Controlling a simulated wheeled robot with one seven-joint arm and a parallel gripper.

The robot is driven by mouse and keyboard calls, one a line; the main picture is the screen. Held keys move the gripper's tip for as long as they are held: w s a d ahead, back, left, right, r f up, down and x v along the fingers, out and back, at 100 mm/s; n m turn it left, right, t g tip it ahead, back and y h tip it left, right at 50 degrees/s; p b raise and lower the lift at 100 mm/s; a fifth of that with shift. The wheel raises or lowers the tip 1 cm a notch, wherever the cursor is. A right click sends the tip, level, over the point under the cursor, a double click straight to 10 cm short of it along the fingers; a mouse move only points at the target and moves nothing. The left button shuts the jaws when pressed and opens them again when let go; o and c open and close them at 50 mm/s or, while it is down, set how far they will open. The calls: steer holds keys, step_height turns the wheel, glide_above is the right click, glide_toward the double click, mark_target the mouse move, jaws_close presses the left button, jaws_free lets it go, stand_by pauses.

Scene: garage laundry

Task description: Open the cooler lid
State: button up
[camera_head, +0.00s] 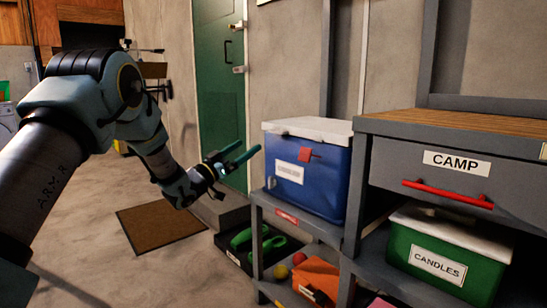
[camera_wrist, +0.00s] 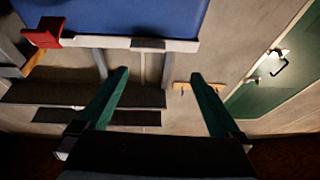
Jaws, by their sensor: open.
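The blue cooler (camera_head: 330,183) stands on a grey shelf unit, with its white lid (camera_head: 318,128) shut on top.
A grey cabinet with a CAMP drawer (camera_head: 456,177) and red handle stands right of the cooler. A green CANDLES box (camera_head: 445,252) is below. A green door (camera_head: 219,95) and brown mat (camera_head: 160,225) are behind my gripper.

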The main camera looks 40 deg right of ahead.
steer(key=s+d+r+g+b, duration=0.1)
steer(key=s+d+r, duration=0.1)
steer(key=d, duration=0.8)
steer(key=shift+d+r+m+h, duration=0.3)
steer(key=shift+d+r+m, duration=0.1)
steer(key=shift+r, duration=0.25)
steer(key=shift+s, duration=0.1)
steer(key=shift+c, duration=0.2)
jaws_close()
